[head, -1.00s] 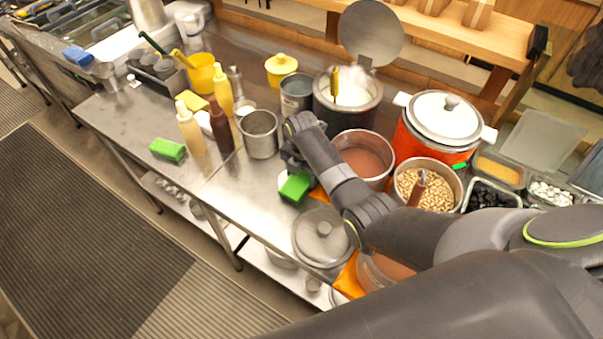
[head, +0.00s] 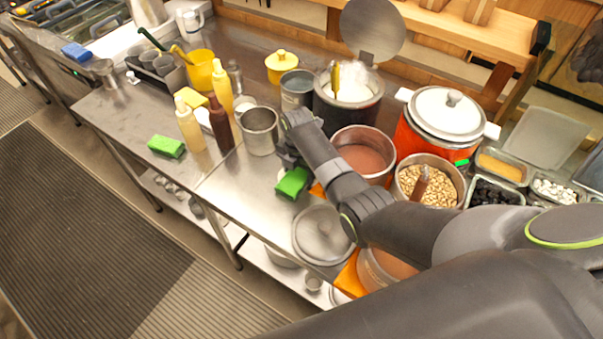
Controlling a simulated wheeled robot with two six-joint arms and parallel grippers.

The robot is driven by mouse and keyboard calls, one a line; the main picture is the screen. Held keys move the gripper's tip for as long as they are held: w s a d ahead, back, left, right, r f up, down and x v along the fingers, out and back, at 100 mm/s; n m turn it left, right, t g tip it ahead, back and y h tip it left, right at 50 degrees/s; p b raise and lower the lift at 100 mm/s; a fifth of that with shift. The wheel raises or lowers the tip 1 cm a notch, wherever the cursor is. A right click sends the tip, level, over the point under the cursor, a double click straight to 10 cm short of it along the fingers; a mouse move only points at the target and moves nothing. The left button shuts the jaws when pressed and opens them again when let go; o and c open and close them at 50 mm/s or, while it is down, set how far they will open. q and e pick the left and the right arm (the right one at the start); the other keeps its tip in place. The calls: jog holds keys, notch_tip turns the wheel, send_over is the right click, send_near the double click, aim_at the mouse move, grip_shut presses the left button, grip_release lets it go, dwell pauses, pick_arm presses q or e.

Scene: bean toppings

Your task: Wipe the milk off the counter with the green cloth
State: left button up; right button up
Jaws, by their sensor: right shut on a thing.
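My right gripper (head: 288,160) reaches in from the right and is shut on a green cloth (head: 293,182), which looks like a thick sponge-like block. The cloth is at the steel counter (head: 235,190), just left of the pot of brown liquid. A small whitish patch, which looks like milk (head: 281,175), shows at the cloth's left edge; the rest of it is hidden by the cloth and gripper. A second green block (head: 166,146) lies on the counter at the left. My left gripper is not in view.
A steel pot (head: 260,132) and sauce bottles (head: 221,122) stand behind and left of the gripper. The counter's front left is clear.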

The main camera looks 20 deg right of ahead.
jog(key=shift+w+a+f+b, duration=0.1)
jog(key=shift+w+a+b, duration=0.85)
jog(key=shift+w+b, duration=0.25)
jog(key=shift+w+a+r, duration=0.1)
jog(key=shift+a+r, duration=0.05)
jog(key=shift+r, duration=0.1)
jog(key=shift+w+r, duration=0.1)
jog(key=shift+w+a, duration=0.1)
